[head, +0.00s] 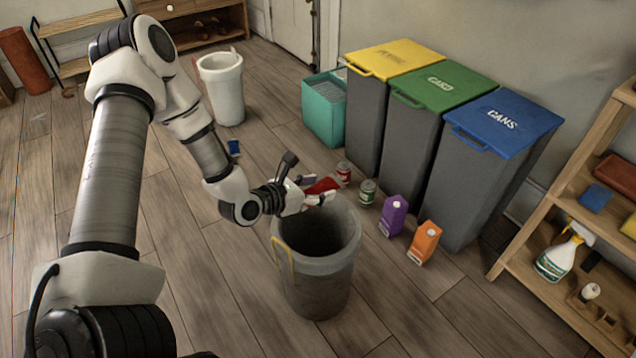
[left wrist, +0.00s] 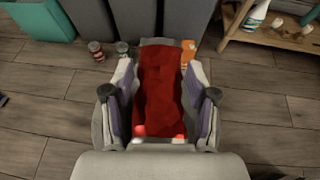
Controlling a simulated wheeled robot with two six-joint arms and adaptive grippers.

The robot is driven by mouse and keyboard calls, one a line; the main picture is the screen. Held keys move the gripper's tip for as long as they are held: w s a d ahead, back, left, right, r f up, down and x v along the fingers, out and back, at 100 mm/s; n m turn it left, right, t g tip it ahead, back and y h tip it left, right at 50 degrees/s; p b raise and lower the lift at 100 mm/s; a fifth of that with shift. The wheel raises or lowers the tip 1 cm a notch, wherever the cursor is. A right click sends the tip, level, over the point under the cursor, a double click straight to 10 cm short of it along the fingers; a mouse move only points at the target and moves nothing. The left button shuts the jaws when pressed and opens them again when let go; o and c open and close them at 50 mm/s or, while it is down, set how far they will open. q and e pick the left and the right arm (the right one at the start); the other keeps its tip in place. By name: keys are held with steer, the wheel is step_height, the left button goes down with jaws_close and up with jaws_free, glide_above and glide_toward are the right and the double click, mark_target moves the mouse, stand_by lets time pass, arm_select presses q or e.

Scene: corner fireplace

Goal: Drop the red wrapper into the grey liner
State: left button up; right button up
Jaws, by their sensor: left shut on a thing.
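The red wrapper (head: 323,186) is in my left gripper (head: 314,190), which is shut on it. In the left wrist view the wrapper (left wrist: 160,90) lies lengthwise between the two fingers. The grey liner (head: 317,264) is an open round bin standing on the floor, with a yellow handle on its left side. In the head view the gripper and wrapper are at the far edge of its mouth, apparently above it. The inside of the liner is dark. My right gripper does not show.
Two cans (head: 367,191), a purple carton (head: 393,215) and an orange carton (head: 424,243) stand behind and right of the liner. Yellow-, green- and blue-lidded bins (head: 503,119) line the wall. A wooden shelf (head: 540,240) is at right. A white bin (head: 222,88) stands farther back.

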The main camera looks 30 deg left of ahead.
arm_select(q)
steer(key=shift+f, duration=0.75)
steer(key=shift+r, duration=0.1)
steer(key=o, duration=0.8)
steer(key=shift+s+a, duration=0.1)
steer(key=v, duration=0.5)
steer(key=shift+s+a+r, duration=0.25)
steer(key=shift+s, duration=0.05)
steer(key=shift+s+r, duration=0.25)
steer(key=shift+s, duration=0.5)
